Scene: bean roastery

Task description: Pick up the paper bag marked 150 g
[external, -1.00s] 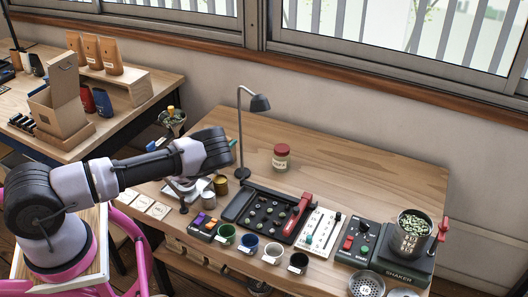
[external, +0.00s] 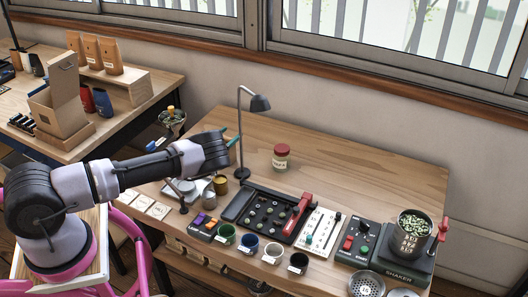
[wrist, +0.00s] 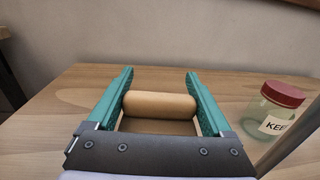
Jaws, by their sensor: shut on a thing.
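My gripper (wrist: 160,76) has teal fingers, set on both sides of a tan paper bag (wrist: 160,103) whose rounded, rolled-looking top shows in the wrist view. The gripper is shut on it. No 150 g mark can be read on the part that shows. In the external view my gripper (external: 232,140) is over the left part of the wooden table, by the lamp, with a teal finger visible; the bag is hidden there behind my wrist.
A desk lamp (external: 241,135) stands close to the gripper. A red-lidded jar (external: 281,158) stands further right. Control panels, several cups and a shaker (external: 402,257) fill the front. The table's back right is clear. Brown bags (external: 91,52) stand on the left table.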

